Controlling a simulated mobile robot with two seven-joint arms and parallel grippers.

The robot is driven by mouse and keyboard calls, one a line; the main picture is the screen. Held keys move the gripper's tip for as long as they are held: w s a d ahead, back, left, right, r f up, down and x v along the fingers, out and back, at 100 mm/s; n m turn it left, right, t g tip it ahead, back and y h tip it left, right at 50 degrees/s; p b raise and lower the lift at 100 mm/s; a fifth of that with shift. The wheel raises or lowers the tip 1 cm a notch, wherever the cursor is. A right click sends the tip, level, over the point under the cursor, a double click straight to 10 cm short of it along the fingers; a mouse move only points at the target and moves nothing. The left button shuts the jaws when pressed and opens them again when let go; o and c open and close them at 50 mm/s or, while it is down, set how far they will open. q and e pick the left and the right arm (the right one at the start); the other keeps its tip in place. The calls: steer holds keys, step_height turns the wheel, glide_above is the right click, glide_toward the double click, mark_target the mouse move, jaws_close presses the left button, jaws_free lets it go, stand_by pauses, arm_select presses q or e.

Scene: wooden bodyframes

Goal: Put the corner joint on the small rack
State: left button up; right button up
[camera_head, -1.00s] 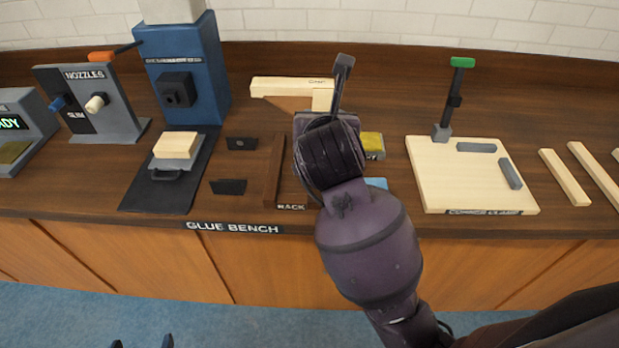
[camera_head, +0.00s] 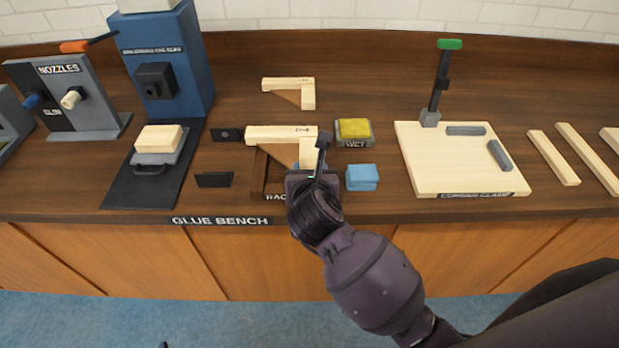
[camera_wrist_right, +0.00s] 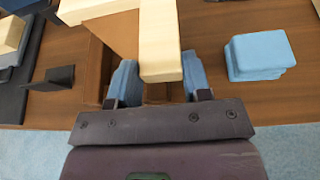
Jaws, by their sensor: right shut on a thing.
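A pale wooden corner joint (camera_head: 267,134), L-shaped with a brown gusset, is held by my right gripper (camera_head: 318,168). In the right wrist view the gripper's blue-padded fingers (camera_wrist_right: 158,82) stand on both sides of one arm of the corner joint (camera_wrist_right: 160,42). The joint is over the small brown rack (camera_head: 259,176), whose side wall also shows in the right wrist view (camera_wrist_right: 97,70). I cannot tell whether the joint touches it. My gripper hides the rack's right part. Only a dark tip of my left gripper (camera_head: 163,344) shows at the bottom edge.
A second corner joint (camera_head: 289,84) lies behind. A yellow sponge on a tray (camera_head: 354,130) and a blue block (camera_head: 362,178) stand close right of the gripper. Dark small stands (camera_head: 214,180) are left of the rack. A clamp board (camera_head: 450,170) is farther right.

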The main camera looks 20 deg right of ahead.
steer(key=shift+f, duration=0.85)
steer(key=shift+f, duration=0.1)
steer(key=shift+f, duration=0.1)
steer(key=o, duration=1.1)
steer(key=shift+c, duration=0.2)
